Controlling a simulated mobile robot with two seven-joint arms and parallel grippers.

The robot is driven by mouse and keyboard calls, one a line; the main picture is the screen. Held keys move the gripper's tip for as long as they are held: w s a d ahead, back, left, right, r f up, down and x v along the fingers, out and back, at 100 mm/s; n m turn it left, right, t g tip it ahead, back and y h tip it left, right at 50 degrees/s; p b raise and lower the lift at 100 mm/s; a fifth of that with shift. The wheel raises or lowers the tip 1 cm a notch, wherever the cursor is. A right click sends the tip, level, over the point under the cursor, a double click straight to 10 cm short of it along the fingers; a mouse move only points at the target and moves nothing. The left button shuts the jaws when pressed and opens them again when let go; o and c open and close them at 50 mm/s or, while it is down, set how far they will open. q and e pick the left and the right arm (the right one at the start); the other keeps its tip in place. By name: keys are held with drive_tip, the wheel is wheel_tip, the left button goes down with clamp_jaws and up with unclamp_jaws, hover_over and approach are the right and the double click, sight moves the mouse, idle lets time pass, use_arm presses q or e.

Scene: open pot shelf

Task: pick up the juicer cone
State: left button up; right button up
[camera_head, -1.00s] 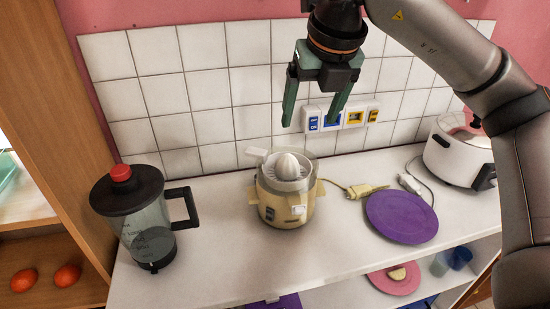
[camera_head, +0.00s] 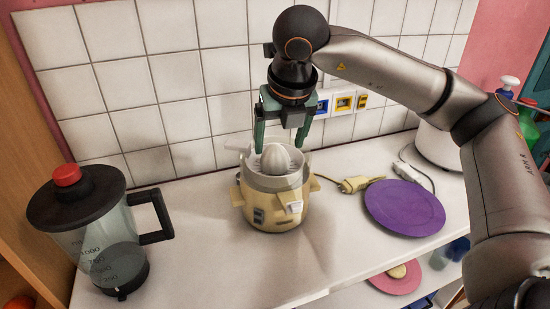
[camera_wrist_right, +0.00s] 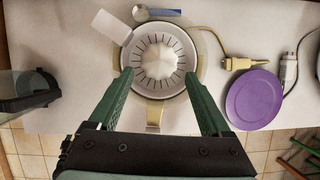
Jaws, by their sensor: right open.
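The juicer cone (camera_head: 275,159) is a white ribbed dome. It sits on top of the cream juicer (camera_head: 272,213), inside a clear bowl, on the white counter. My right gripper (camera_head: 279,146) is open and points down, its green fingers on either side of the cone and just above it. In the right wrist view the cone (camera_wrist_right: 159,62) lies ahead of and between the open fingertips (camera_wrist_right: 160,82), with nothing held. I cannot tell whether a finger touches the bowl. My left gripper is not in view.
A jug with a dark lid and red knob (camera_head: 90,227) stands at the left. A purple plate (camera_head: 404,207) and a yellow plug (camera_head: 358,184) lie to the right of the juicer. A tiled wall (camera_head: 160,80) with sockets is behind. The counter front is clear.

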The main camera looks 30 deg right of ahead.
sight(277, 150)
drive_tip(key=x, duration=0.5)
drive_tip(key=shift+c, duration=0.4)
drive_tip(key=c, duration=0.9)
drive_tip(key=shift+c, duration=0.2)
drive_tip(key=shift+r, duration=0.2)
